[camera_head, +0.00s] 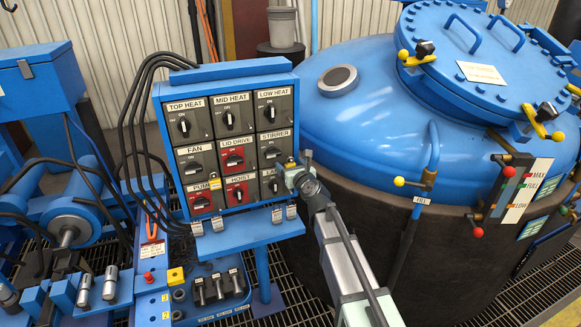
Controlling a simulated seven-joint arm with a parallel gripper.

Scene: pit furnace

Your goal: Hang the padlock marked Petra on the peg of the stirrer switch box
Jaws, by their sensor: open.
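The stirrer switch box (272,149) is at the right end of the middle row of the blue panel. It is dark grey with a rotary knob. Its peg is too small to make out. My gripper (297,165) is at the panel's right edge, just right of and below the stirrer box. It is open, and no padlock shows in it. Small silver padlocks hang along the shelf below the panel, a left pair (218,223) and a right pair (277,214). Their names are too small to read, so I cannot tell which is Petra.
My arm partly covers the box below the stirrer. A small yellow item (214,184) is between the pump box (200,199) and the hoist box (239,191). The blue-domed furnace (375,115) stands close on the right. Black cables (135,130) run along the panel's left side.

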